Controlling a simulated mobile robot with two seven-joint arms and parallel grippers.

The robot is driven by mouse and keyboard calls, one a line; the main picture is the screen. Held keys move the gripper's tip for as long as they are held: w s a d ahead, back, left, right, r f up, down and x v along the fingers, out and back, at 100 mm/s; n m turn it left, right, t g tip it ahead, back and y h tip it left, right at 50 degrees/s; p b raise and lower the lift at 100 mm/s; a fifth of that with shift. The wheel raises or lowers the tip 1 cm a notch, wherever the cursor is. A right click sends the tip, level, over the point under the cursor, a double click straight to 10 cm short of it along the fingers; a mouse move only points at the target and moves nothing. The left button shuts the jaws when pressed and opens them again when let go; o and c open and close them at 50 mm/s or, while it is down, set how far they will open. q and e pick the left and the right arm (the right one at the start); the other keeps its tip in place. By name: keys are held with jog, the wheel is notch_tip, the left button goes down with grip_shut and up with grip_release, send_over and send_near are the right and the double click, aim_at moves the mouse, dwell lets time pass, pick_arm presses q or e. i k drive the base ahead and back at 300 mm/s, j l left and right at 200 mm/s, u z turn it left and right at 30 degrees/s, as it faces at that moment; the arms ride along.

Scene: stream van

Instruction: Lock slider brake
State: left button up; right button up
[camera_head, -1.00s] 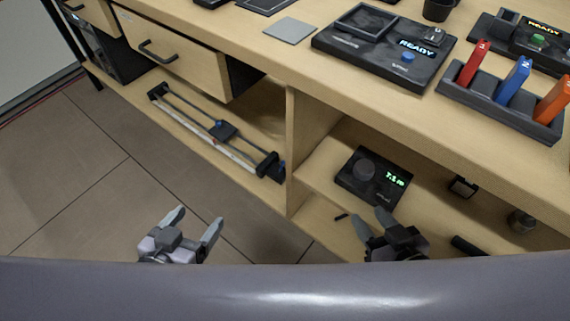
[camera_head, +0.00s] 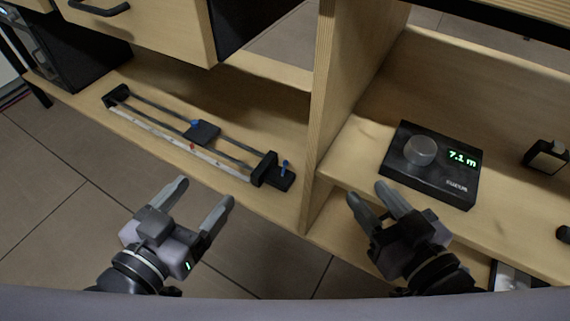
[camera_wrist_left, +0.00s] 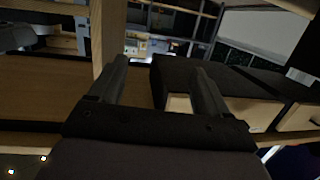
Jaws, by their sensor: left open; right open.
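The slider (camera_head: 152,129) lies on the low wooden shelf at the left in the head view. It has two dark rails, a white scale strip along the front and black end blocks. A dark carriage (camera_head: 204,132) with a small blue knob sits near mid-rail. A small blue lever (camera_head: 285,166) stands upright on the right end block. My left gripper (camera_head: 206,196) is open and empty, in front of the slider and apart from it. My right gripper (camera_head: 367,194) is open and empty, in front of the right shelf. The left wrist view does not clearly show the slider.
A wooden upright panel (camera_head: 322,110) divides the two shelf bays. A black box with a round knob and green display (camera_head: 433,163) sits on the right shelf. A drawer (camera_head: 150,27) overhangs the slider's bay. The tiled floor (camera_head: 45,190) in front is clear.

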aim_at(285, 163)
jog(key=k, duration=0.5)
jog(key=j+z, duration=0.2)
jog(key=z, duration=0.65)
jog(key=j+z, duration=0.6)
jog(key=j, duration=0.15)
jog(key=k+j+z, duration=0.1)
jog(key=j+z, duration=0.15)
jog(key=j, duration=0.9)
jog(key=k+j, duration=0.15)
jog(key=j, duration=0.6)
jog(key=i, duration=0.4)
jog(key=z, duration=0.05)
